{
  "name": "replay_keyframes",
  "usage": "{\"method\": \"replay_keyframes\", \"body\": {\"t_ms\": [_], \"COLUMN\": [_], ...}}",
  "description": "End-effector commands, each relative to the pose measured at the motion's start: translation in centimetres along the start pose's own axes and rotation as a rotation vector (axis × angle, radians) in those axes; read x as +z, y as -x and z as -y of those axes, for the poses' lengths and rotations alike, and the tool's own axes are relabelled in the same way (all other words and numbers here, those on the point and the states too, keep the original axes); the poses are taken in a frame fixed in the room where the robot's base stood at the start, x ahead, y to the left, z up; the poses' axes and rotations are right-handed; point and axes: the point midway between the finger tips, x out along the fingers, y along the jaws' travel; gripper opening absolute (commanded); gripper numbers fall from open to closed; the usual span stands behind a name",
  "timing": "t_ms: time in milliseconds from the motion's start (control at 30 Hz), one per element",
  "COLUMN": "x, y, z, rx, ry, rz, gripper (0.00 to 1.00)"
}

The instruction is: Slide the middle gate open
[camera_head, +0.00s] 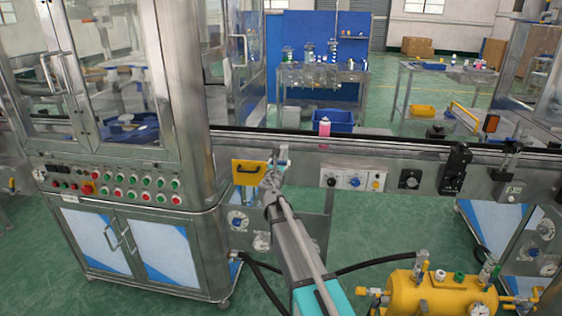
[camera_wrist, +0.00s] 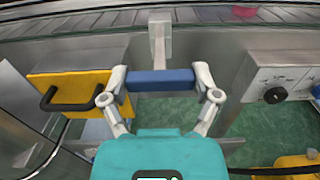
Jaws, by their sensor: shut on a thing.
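My gripper (camera_wrist: 160,76) is shut on a blue bar handle (camera_wrist: 160,84), with one finger at each end of the bar. A grey upright post (camera_wrist: 160,40) rises behind the bar toward the conveyor edge. I take this post and bar to be the middle gate's handle; the gate itself is not clearly visible. In the head view my gripper (camera_head: 272,182) is at the conveyor's front side, just right of a yellow plate (camera_head: 249,173). The plate (camera_wrist: 70,90) also shows in the wrist view, with a black handle, left of my gripper and apart from it.
The conveyor (camera_head: 370,147) runs behind the gripper. A control panel with knobs (camera_head: 353,181) is to the right. A steel cabinet machine (camera_head: 130,200) stands left. A yellow tank (camera_head: 430,292) with black hoses is at front right. A pink-topped item (camera_head: 324,127) stands near the conveyor.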

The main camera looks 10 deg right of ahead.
Motion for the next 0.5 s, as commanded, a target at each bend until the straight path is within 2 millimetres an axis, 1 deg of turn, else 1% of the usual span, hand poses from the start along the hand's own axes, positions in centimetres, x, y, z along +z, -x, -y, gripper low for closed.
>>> {"method": "replay_keyframes", "body": {"t_ms": [33,233,267,333,367,500], "x": [-0.09,-0.13,-0.13,-0.13,-0.13,-0.1], "y": [0.4,0.51,0.53,0.52,0.5,0.4], "z": [0.11,0.12,0.12,0.13,0.12,0.08], "rx": [-0.002,-0.001,-0.001,-0.001,-0.001,-0.001], "ry": [-0.002,-0.003,-0.003,-0.003,-0.002,-0.002], "rz": [-0.001,-0.002,-0.002,-0.002,-0.002,-0.001], "gripper": [0.18,0.19,0.85,0.98,1.0,1.0]}}
